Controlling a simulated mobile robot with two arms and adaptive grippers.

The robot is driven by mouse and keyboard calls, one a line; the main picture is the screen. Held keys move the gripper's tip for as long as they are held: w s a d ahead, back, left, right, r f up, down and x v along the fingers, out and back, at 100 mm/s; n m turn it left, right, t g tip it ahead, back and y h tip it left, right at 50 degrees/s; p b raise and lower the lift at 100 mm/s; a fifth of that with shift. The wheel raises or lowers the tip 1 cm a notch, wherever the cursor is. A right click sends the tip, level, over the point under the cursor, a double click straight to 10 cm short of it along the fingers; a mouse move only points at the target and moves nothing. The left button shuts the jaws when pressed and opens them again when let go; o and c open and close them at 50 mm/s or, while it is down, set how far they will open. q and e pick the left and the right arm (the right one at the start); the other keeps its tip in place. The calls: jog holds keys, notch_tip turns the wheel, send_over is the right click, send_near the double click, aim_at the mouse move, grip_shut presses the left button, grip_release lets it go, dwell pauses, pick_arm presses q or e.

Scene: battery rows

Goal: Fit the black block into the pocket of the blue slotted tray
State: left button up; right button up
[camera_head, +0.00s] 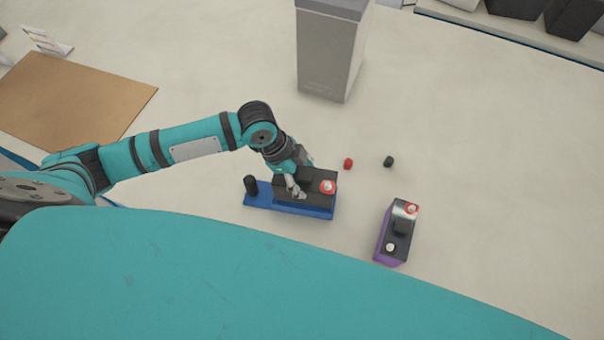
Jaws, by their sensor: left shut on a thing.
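The blue slotted tray (262,203) lies on the pale surface in the middle of the view, with a black upright peg (251,186) at its left end. The black block (315,198) is at the right part of the tray, with a red-ringed terminal (327,187) on top. My left gripper (296,182) comes down over the block from above and is shut on it. I cannot tell whether the block sits fully down in the pocket, as its underside is hidden. My right gripper is not in view.
A purple and black battery (396,235) stands to the right of the tray. A small red cap (348,163) and a small black cap (388,161) lie behind. A grey box (331,55) stands at the back; a brown mat (72,100) lies far left.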

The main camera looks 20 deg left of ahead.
pick_arm(q)
jog(key=shift+w+f+b, duration=0.1)
jog(key=shift+f+b, duration=1.5)
jog(key=shift+f, duration=1)
dwell(0.6)
jog(key=o, duration=1.8)
jog(key=shift+c, duration=0.2)
jog(key=shift+o, duration=0.2)
jog(key=shift+s+f, duration=0.2)
jog(key=shift+f, duration=0.05)
jog(key=v, duration=1.2)
jog(key=shift+r, duration=0.2)
